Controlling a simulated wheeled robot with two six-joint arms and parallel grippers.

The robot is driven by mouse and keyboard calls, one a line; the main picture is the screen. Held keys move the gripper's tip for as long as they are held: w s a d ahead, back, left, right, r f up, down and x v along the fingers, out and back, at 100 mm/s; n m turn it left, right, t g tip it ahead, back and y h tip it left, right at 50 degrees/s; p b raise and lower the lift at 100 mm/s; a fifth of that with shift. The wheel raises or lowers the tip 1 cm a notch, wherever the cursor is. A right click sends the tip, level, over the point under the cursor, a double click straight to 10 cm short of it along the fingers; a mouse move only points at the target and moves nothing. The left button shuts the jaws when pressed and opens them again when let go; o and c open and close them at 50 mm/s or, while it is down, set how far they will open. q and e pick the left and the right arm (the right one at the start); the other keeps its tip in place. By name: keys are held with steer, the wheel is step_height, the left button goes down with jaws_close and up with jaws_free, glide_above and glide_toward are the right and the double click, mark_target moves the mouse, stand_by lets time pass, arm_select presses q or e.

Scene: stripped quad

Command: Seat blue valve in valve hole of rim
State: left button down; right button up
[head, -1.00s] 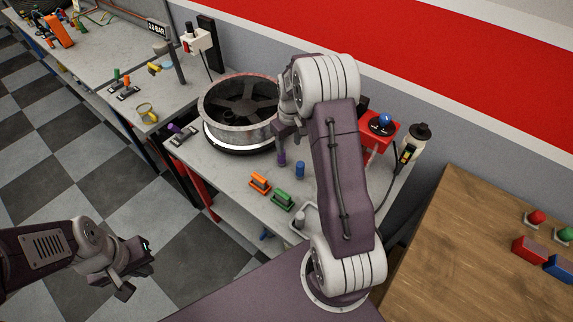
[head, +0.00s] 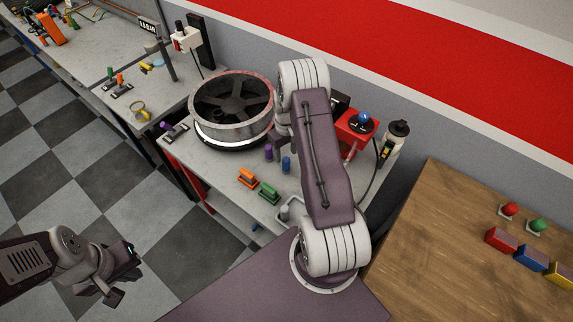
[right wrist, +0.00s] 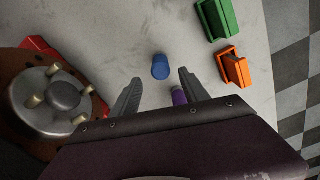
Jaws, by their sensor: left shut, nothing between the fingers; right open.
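The blue valve (head: 286,164) is a small blue cylinder standing on the grey bench. In the right wrist view the blue valve (right wrist: 160,67) appears between and just beyond the fingertips. My right gripper (right wrist: 160,78) is open and empty. In the head view its fingers are mostly hidden by my right arm. The rim (head: 230,134) is a round metal wheel lying flat on the bench, left of the blue valve. Its valve hole cannot be made out. My left gripper (head: 122,281) is shut and empty over the floor at lower left, away from the bench.
A purple cylinder (head: 268,152) stands close to the blue valve. Orange (head: 247,178) and green (head: 269,192) holders lie in front. A red box (head: 356,137) with a blue knob stands behind my right arm. A wooden table (head: 450,230) is at right.

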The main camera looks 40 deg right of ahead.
mark_target(286, 159)
steer(key=f, duration=0.1)
steer(key=f+p, duration=0.1)
steer(key=f, duration=0.2)
steer(key=shift+s+a+f+p, duration=0.1)
steer(key=shift+s+a+p, duration=0.1)
steer(key=shift+s+p, duration=0.1)
steer(key=shift+d+f, duration=0.15)
steer(key=shift+f, duration=0.2)
jaws_close()
steer(key=shift+r+b, duration=0.35)
steer(key=shift+r, duration=0.2)
steer(key=r, duration=0.2)
steer(key=r+b, duration=0.1)
steer(key=shift+s+a+r, duration=0.15)
steer(key=shift+s+a, duration=0.05)
steer(key=shift+a, duration=0.05)
steer(key=s+a+r+b, duration=0.2)
steer(key=s+a+r, duration=0.4)
steer(key=s, duration=0.3)
steer(key=shift+a+r, duration=0.25)
steer(key=shift+r, duration=0.1)
